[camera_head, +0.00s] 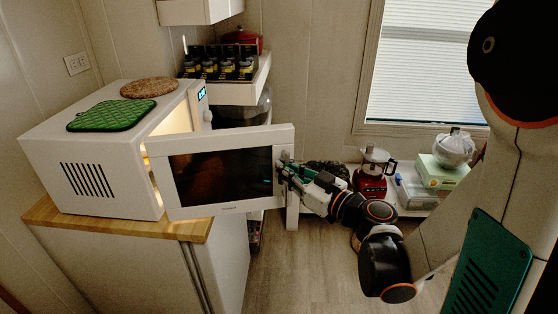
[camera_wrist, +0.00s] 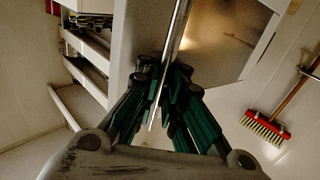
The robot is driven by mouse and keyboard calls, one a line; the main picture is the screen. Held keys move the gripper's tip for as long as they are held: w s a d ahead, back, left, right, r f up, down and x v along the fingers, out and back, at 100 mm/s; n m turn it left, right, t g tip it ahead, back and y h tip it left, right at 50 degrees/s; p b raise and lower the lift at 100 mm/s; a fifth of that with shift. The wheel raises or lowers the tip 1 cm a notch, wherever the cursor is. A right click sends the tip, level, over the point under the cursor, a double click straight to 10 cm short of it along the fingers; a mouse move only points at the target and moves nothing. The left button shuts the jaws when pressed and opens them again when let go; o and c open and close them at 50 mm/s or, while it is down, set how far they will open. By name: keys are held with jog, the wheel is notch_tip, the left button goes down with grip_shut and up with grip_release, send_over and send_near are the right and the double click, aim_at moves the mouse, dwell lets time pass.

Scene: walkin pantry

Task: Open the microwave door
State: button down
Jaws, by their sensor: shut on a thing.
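The white microwave (camera_head: 100,150) stands on a wooden-topped cabinet at the left. Its door (camera_head: 222,172) is swung wide open toward the room, and warm light shows from the cavity, most of which the door hides. My gripper (camera_head: 284,168) is at the door's free edge, on the right side of the door. In the wrist view my gripper (camera_wrist: 165,85) is shut on the thin metal door handle (camera_wrist: 178,35), which passes between its fingers.
A green pot holder (camera_head: 112,115) and a round cork trivet (camera_head: 150,88) lie on the microwave. Shelves with jars (camera_head: 218,68) stand behind the door. A red blender (camera_head: 371,175) is on a low shelf at the right. The wooden floor (camera_head: 310,260) in front is clear.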

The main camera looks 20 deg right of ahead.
jog(key=shift+s+a+m+t+h, duration=0.2)
jog(key=shift+s+m+t+h, duration=0.25)
jog(key=shift+s, duration=0.5)
jog(key=shift+s+a+m+t+h, duration=0.15)
jog(key=shift+s+m+h, duration=0.2)
jog(key=shift+s+h, duration=0.45)
jog(key=c, duration=1.7)
grip_release()
jog(key=shift+s+d, duration=0.1)
jog(key=shift+d, duration=0.15)
jog(key=shift+a, duration=0.15)
jog(key=shift+a+y, duration=0.1)
jog(key=shift+y, duration=0.15)
